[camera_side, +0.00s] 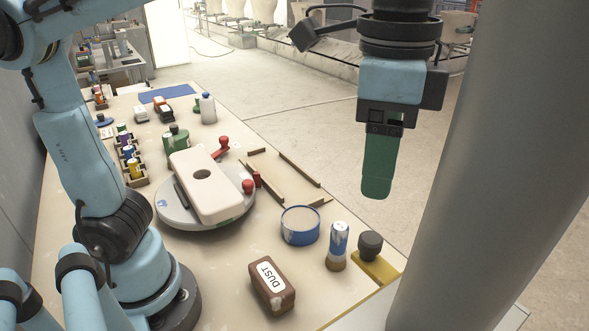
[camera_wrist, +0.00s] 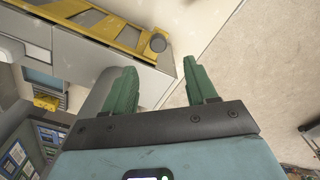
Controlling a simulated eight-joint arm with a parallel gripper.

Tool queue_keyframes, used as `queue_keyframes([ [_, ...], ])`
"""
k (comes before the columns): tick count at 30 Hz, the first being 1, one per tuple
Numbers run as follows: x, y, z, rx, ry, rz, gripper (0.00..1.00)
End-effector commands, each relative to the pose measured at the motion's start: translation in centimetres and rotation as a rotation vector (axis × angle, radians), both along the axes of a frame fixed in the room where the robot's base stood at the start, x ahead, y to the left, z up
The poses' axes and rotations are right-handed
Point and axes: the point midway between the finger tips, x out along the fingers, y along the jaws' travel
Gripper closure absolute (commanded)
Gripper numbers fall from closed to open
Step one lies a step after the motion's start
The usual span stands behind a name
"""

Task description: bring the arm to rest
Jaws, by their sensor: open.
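My gripper (camera_side: 378,180) hangs in the air at the upper right of the side view, its green fingers pointing down. It is past the right edge of the table (camera_side: 215,290), over the floor, and touches nothing. In the wrist view my gripper (camera_wrist: 163,88) shows its two green fingers spread apart with nothing between them.
On the table stand a round turntable (camera_side: 190,217) with a cream slab (camera_side: 204,190), a blue-rimmed dish (camera_side: 300,226), a brown DUST block (camera_side: 271,284), a blue-and-white cylinder (camera_side: 338,243) and a dark knob (camera_side: 370,245) on a yellow base. A grey post (camera_side: 480,200) stands right of my gripper.

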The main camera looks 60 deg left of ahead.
Motion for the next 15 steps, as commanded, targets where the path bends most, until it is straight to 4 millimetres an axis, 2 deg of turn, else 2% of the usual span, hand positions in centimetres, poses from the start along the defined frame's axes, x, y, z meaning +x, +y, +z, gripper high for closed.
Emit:
queue_keyframes([
  [5, 2.0, 4.8, -3.5, -0.076, -0.115, 0.223, 0.43],
  [8, 2.9, 8.5, -6.5, -0.132, -0.215, 0.393, 0.43],
  [12, 3.2, 13.5, -10.5, -0.199, -0.357, 0.612, 0.43],
  [15, 2.8, 16.2, -12.9, -0.234, -0.443, 0.736, 0.43],
])
